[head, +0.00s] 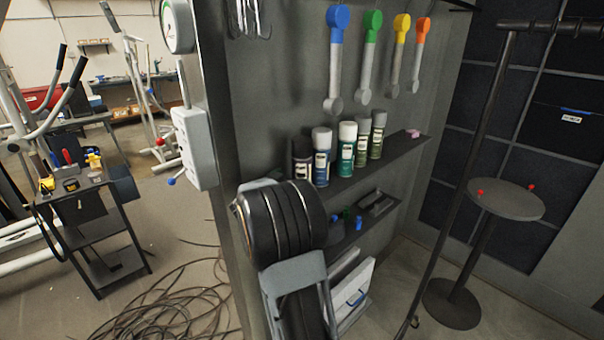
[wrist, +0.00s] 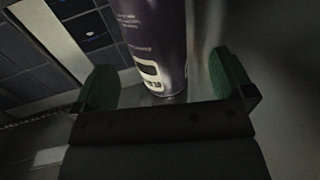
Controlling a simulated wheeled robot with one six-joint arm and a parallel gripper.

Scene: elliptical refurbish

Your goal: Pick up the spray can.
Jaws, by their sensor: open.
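Several spray cans stand upright in a row on the upper grey shelf in the head view. The leftmost is a dark can with a purplish label (head: 302,162). In the wrist view a dark purple can (wrist: 150,35) with white print stands between the fingers of my gripper (wrist: 163,72). The gripper is open, with a green pad on each side of the can. The can's top is cut off by the picture edge. My gripper is not clearly visible in the head view, where my arm blocks the lower left of the shelves.
The other cans, such as the white-capped teal one (head: 347,150), stand close to the right. The upper shelf (head: 395,154) has a pink item at its far end. Colored wrenches (head: 371,60) hang above. Cables (head: 165,290) lie on the floor.

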